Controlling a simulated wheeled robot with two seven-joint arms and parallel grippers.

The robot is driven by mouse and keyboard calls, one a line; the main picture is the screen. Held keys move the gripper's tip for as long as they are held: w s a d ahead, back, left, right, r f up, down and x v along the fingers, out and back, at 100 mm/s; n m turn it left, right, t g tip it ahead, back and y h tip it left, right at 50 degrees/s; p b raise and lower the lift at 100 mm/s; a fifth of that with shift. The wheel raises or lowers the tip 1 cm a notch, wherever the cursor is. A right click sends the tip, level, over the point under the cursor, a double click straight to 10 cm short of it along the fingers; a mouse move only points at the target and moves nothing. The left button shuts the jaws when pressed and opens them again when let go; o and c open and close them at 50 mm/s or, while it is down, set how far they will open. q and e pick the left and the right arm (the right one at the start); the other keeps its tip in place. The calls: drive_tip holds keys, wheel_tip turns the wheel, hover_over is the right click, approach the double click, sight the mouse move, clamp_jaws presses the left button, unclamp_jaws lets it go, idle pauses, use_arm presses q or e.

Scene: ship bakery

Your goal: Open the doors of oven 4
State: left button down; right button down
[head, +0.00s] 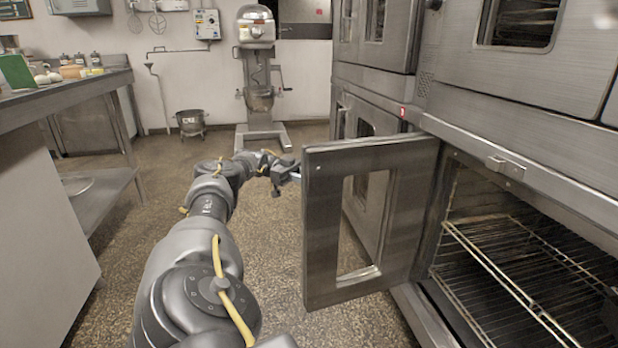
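A steel oven door (402,215) with a window opening stands swung out from the lower oven (470,210) on the right, its free edge toward the middle of the picture. The cavity is exposed and holds wire racks (515,270). No second door of this oven shows within the picture, and no oven number can be read. My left arm reaches forward along the left side of the open door. My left gripper (287,176) is beside the door's free edge, small and partly hidden, so its fingers cannot be read.
Another oven (525,50) sits above, with more ovens behind the open door. A steel counter (60,92) with food items runs along the left. A mixer (258,75) and a bucket (190,122) stand at the back. The floor between counter and door is clear apart from my arm.

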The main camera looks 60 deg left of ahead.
use_arm(q)
drive_tip(key=shift+w+a+r, duration=0.3)
drive_tip(key=shift+w, duration=0.1)
idle(1.9)
idle(0.4)
drive_tip(key=c, duration=1.6)
unclamp_jaws()
drive_tip(key=o, duration=0.5)
drive_tip(key=shift+w+d+f, duration=0.1)
drive_tip(key=shift+w+d, duration=0.05)
drive_tip(key=shift+w, duration=0.25)
drive_tip(key=shift+s, duration=0.2)
drive_tip(key=shift+c, duration=0.5)
drive_tip(key=shift+s+a+f, duration=0.1)
drive_tip(key=shift+a, duration=0.1)
drive_tip(key=shift+s, duration=0.1)
